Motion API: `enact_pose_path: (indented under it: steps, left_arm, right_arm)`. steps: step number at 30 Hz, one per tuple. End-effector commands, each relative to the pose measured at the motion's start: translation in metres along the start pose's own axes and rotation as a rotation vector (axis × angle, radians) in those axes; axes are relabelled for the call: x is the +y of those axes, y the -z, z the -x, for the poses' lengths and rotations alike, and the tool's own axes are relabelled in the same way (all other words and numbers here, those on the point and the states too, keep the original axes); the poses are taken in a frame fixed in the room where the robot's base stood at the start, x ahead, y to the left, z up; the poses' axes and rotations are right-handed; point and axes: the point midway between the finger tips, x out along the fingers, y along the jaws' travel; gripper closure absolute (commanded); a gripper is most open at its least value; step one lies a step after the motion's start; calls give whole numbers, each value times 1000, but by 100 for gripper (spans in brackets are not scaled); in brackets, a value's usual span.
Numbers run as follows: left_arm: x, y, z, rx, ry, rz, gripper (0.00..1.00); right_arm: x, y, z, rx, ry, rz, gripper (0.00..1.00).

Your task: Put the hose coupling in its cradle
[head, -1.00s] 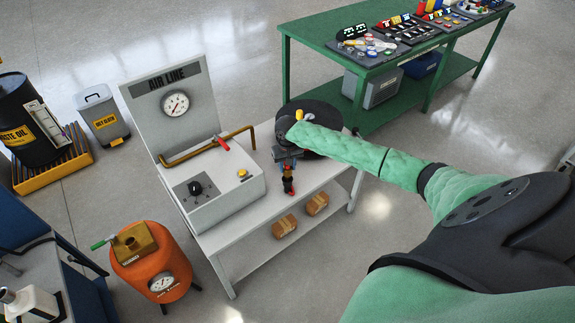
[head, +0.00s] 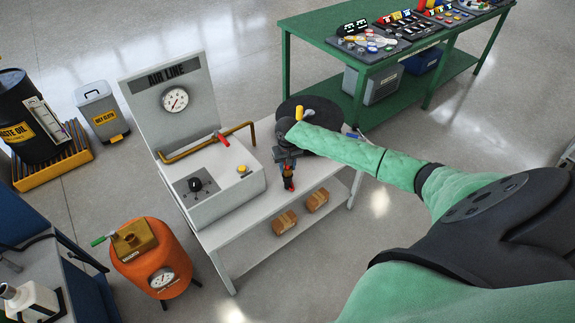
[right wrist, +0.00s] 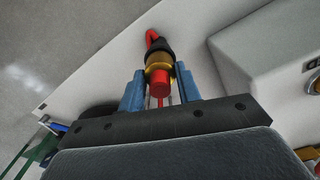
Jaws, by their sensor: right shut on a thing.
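The hose coupling (right wrist: 159,72), with a brass collar, a black part and red ends, sits between the two blue fingers of my right gripper (right wrist: 160,92) in the right wrist view. The fingers are shut on it. In the head view the right gripper (head: 287,168) points down over the white bench, and the coupling (head: 289,184) hangs below it near the front edge. A curved red piece shows beyond the coupling in the wrist view. I cannot pick out the cradle for certain. My left gripper is not in view.
The white bench (head: 238,232) carries a grey control box (head: 222,195), a gauge panel and a bent brass pipe (head: 185,154). A black disc (head: 322,112) lies behind my gripper. An orange tank (head: 158,262) stands left. A green table (head: 305,30) stands behind.

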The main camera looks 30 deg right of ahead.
Motion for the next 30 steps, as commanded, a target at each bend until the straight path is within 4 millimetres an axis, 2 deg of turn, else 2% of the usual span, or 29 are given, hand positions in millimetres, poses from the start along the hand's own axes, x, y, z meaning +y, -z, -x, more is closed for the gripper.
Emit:
enact_pose_path:
  steps: [5, 6, 9, 15, 19, 30]
  left_arm:
    - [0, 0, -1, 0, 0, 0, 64]
    - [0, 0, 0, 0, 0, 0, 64]
    - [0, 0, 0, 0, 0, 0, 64]
    - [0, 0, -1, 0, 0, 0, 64]
    - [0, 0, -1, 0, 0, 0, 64]
    - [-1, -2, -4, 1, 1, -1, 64]
  right_arm:
    - [0, 0, -4, 0, 0, 0, 93]
    - [0, 0, -4, 0, 0, 0, 61]
    - [0, 0, -4, 0, 0, 0, 41]
    - [0, 0, -4, 0, 0, 0, 41]
    - [0, 0, -4, 0, 0, -1, 19]
    - [0, 0, -4, 0, 0, -1, 19]
